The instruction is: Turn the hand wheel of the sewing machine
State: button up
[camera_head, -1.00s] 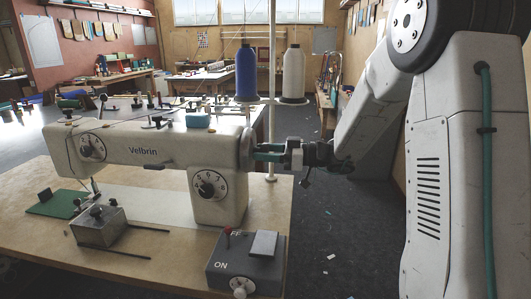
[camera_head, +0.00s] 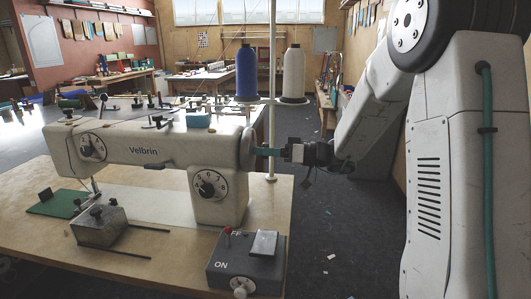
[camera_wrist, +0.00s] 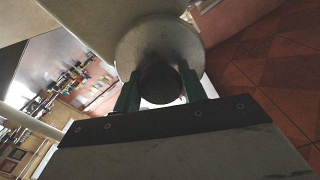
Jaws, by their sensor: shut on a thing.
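The cream sewing machine (camera_head: 150,146), marked Velbrin, stands on a wooden table. Its hand wheel (camera_head: 248,147) is at the right end of the machine, seen nearly edge-on. In the wrist view the wheel (camera_wrist: 155,38) is a round pale disc with a dark round hub (camera_wrist: 161,84) in front. My gripper (camera_head: 259,151) reaches in from the right, with its teal fingers at the wheel. In the wrist view my gripper (camera_wrist: 160,74) has one finger on each side of the hub and is shut on it. The finger contact is partly hidden.
A grey control box (camera_head: 245,262) with a red-tipped lever sits at the table's front right. Blue (camera_head: 246,73) and white (camera_head: 293,73) thread cones stand behind the wheel near a pale pole (camera_head: 272,120). Open floor (camera_head: 335,230) lies right of the table.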

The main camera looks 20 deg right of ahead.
jog(key=m, duration=0.6)
jog(key=shift+m, duration=0.3)
jog(key=m, duration=0.6)
jog(key=shift+r, duration=0.1)
jog(key=m, duration=0.6)
jog(key=shift+m, duration=0.4)
jog(key=m, duration=0.5)
jog(key=shift+m, duration=0.3)
jog(key=o, duration=1)
jog(key=shift+c, duration=0.2)
jog(key=v, duration=0.7)
jog(key=shift+s+d, duration=0.2)
jog(key=shift+d, duration=0.15)
